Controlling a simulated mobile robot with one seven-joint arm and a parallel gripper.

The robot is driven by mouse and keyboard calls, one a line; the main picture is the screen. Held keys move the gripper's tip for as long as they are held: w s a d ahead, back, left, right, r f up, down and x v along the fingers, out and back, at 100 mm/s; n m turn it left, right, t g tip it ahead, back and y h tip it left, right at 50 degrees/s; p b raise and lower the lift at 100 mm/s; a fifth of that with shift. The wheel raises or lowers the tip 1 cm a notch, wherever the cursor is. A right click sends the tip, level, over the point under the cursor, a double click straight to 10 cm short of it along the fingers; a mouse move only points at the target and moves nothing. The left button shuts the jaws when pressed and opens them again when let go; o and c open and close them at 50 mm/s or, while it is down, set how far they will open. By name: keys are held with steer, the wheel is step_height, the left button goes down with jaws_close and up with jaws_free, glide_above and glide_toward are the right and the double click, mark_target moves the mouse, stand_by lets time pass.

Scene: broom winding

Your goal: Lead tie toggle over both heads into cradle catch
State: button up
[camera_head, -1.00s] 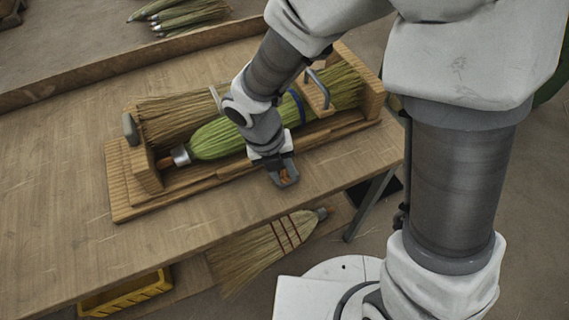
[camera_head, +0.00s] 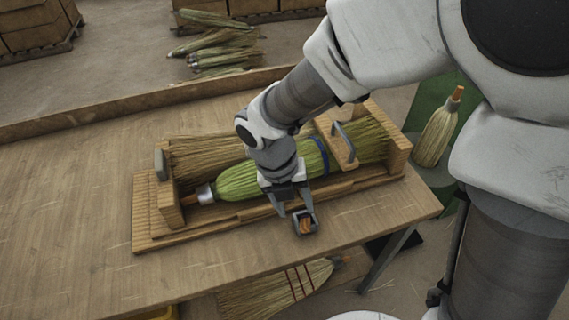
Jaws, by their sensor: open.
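A wooden cradle (camera_head: 143,228) on the workbench holds two broom heads side by side, a tan straw one (camera_head: 205,150) behind and a green one (camera_head: 235,183) in front. A blue band (camera_head: 320,153), perhaps the tie, crosses the green head. My gripper (camera_head: 303,220) is open at the cradle's front edge. A grey upright piece (camera_head: 161,166) stands at the cradle's left end. Which part is the catch is unclear. My wrist hides part of both heads.
A grey handle (camera_head: 344,143) arches over a wooden crosspiece near the cradle's right end. The bench (camera_head: 70,200) is clear to the left. Finished brooms lie below the bench (camera_head: 275,288) and stand at right (camera_head: 438,135). A straw pile (camera_head: 215,45) lies beyond.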

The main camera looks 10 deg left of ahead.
steer(key=w+p+v, duration=0.1)
steer(key=p+v, duration=0.1)
steer(key=v, duration=0.9)
steer(key=s+d+r+n+t+y+p, duration=0.1)
steer(key=s+d+r+n+t, duration=0.1)
steer(key=d+r+n, duration=0.4)
steer(key=s+d+r+n+t+y+p, duration=0.1)
steer(key=s+d+r+n+t, duration=0.2)
steer(key=d+n, duration=1.4)
step_height(320, 180, up, 4)
steer(key=s+n, duration=0.1)
steer(key=n, duration=0.9)
steer(key=shift+f+y+p, duration=0.15)
steer(key=shift+y+p, duration=0.15)
steer(key=shift+p, duration=0.05)
steer(key=shift+d, duration=0.1)
